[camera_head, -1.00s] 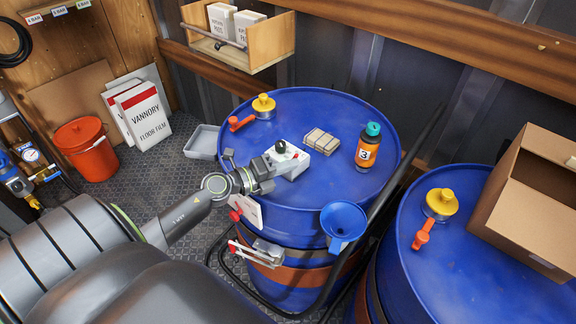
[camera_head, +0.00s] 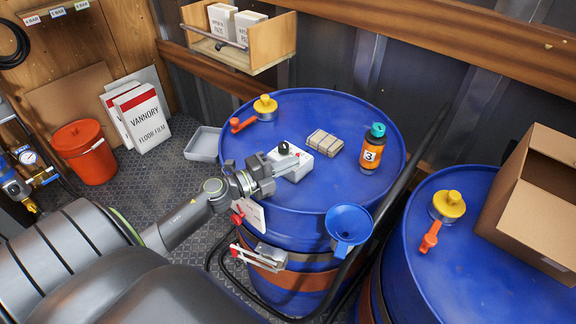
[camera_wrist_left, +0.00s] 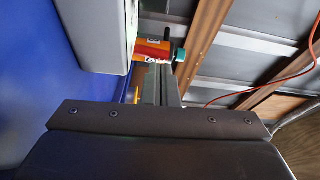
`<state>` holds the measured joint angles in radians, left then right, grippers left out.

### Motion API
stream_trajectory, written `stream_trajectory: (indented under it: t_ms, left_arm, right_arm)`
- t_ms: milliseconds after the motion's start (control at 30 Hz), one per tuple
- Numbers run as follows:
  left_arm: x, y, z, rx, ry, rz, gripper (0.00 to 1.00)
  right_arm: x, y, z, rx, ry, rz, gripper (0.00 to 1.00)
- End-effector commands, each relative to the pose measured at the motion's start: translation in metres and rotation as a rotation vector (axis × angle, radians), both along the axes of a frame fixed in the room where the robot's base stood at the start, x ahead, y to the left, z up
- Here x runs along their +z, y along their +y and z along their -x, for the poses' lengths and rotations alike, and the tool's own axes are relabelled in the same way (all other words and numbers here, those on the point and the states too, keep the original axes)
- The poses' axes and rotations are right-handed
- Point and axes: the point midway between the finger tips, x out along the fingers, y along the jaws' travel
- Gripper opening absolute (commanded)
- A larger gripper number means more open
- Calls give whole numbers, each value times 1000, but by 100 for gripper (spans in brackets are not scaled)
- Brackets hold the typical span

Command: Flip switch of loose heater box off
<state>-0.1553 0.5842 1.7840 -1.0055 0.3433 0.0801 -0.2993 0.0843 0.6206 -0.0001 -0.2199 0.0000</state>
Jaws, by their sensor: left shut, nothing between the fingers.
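The loose heater box is a small light-grey box (camera_head: 298,161) on top of the near blue drum (camera_head: 330,190). A dark knob-like part (camera_head: 284,148) shows at its upper left. My left gripper (camera_head: 275,164) is shut and empty, right against the left side of the box in the head view. It partly covers the box, so I cannot tell whether it touches or how the switch is set. In the left wrist view the box's grey side (camera_wrist_left: 101,35) fills the upper left, beyond my dark gripper housing. My right gripper is not in view.
On the same drum are a wrapped bundle (camera_head: 324,143), an orange bottle (camera_head: 371,155) with a teal cap, and a yellow-capped valve (camera_head: 265,105). A blue funnel (camera_head: 348,227) hangs at the front rim. A second drum (camera_head: 490,265) carries a cardboard box (camera_head: 530,205).

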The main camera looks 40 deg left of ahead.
Motion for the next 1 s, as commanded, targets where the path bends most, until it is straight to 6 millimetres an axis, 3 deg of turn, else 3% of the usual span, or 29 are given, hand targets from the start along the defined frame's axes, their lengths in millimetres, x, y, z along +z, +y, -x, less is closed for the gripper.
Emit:
stream_trajectory:
  t_ms: [200,1000]
  left_arm:
    - [0,1,0,1,9,109,0]
    - [1,3,0,1,8,101,0]
  right_arm:
    - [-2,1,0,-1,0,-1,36]
    - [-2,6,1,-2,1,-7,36]
